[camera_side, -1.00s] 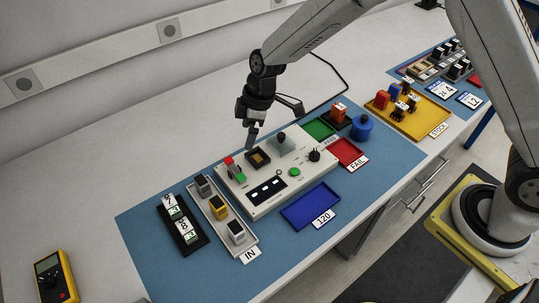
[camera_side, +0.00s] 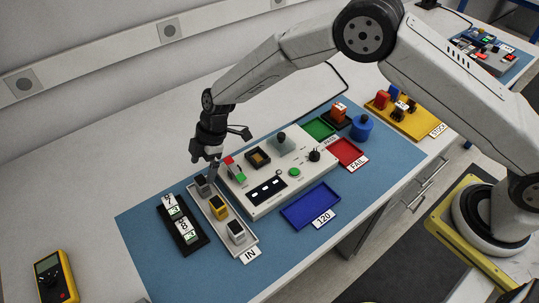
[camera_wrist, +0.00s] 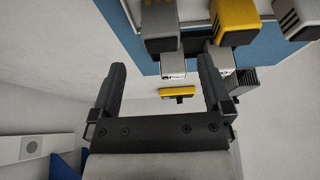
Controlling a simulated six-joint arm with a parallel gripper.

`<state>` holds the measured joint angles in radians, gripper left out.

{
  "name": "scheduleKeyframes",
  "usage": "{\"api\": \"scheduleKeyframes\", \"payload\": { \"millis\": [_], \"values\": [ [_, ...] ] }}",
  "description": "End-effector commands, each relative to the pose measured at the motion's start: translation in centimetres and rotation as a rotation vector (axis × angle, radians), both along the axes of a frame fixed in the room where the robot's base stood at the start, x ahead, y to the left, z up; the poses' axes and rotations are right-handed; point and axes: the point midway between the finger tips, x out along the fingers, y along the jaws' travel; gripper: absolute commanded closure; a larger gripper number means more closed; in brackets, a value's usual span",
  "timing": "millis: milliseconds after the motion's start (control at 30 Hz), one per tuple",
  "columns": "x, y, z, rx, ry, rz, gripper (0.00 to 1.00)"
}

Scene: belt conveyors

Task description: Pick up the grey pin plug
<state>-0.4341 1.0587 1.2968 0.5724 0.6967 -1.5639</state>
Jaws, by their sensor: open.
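Three plugs stand in a row in the light IN tray (camera_side: 248,247). A grey plug with a dark top (camera_side: 202,185) is at the far end, a yellow plug (camera_side: 218,207) in the middle, and a lighter grey plug (camera_side: 236,231) at the near end. I cannot tell from pins which grey one is the pin plug. My gripper (camera_side: 214,178) is open and empty, low over the tray's far end, close to the far grey plug. In the wrist view, a grey plug (camera_wrist: 160,27) lies ahead of my open gripper (camera_wrist: 162,65), with the yellow plug (camera_wrist: 234,20) to its right.
The black rack (camera_side: 190,245) with numbered pieces stands left of the tray. The test panel (camera_side: 262,209) with its red and green parts is close on the right. A blue tray (camera_side: 311,207) lies farther right. A yellow multimeter (camera_side: 54,276) lies at the far left.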

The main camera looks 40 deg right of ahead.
Motion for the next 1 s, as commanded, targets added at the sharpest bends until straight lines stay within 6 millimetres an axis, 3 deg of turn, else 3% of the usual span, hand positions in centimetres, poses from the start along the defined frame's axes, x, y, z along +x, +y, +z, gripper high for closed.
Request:
{"api": "scheduleKeyframes", "payload": {
  "millis": [533, 1000],
  "values": [
    [-0.1, 0.8, -1.9, -0.001, 0.001, 0.000, 0.00],
    [-0.2, 2.4, -5.8, 0.000, 0.000, 0.000, 0.00]
  ]
}}
